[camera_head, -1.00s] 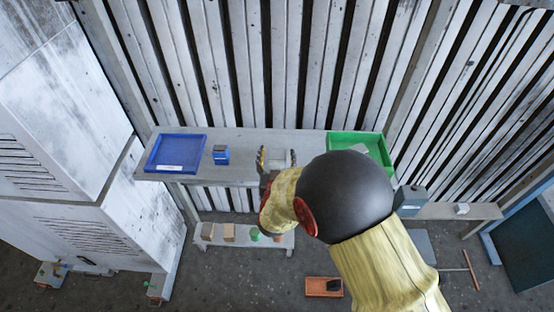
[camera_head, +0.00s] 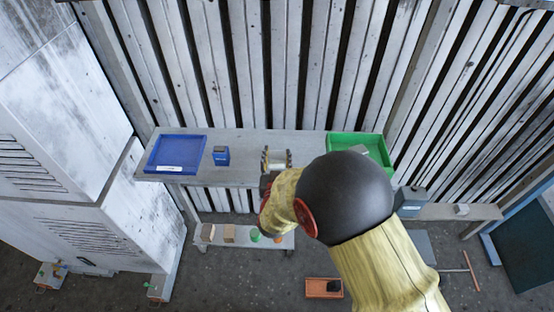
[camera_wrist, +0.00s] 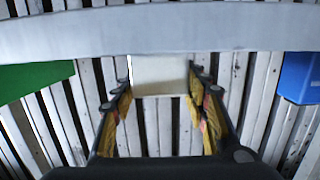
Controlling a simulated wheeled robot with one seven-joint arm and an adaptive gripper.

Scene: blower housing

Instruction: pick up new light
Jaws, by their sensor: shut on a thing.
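The new light appears to be the pale, cream-white block (camera_wrist: 160,75) between my fingers in the wrist view. It also shows as a small pale shape (camera_head: 277,158) between the fingers in the head view, above or on the grey bench. My gripper (camera_head: 277,156) is shut on it, with one finger on each side. In the wrist view the fingers of my gripper (camera_wrist: 160,85) reach the block's left and right sides. Whether the block still touches the bench cannot be told.
The grey bench (camera_head: 240,142) carries a blue tray (camera_head: 177,168) and a small blue box (camera_head: 221,156) at left. A green bin (camera_head: 340,137) with a grey item inside stands at right. A lower shelf (camera_head: 215,243) holds several small items. A slatted wall stands behind.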

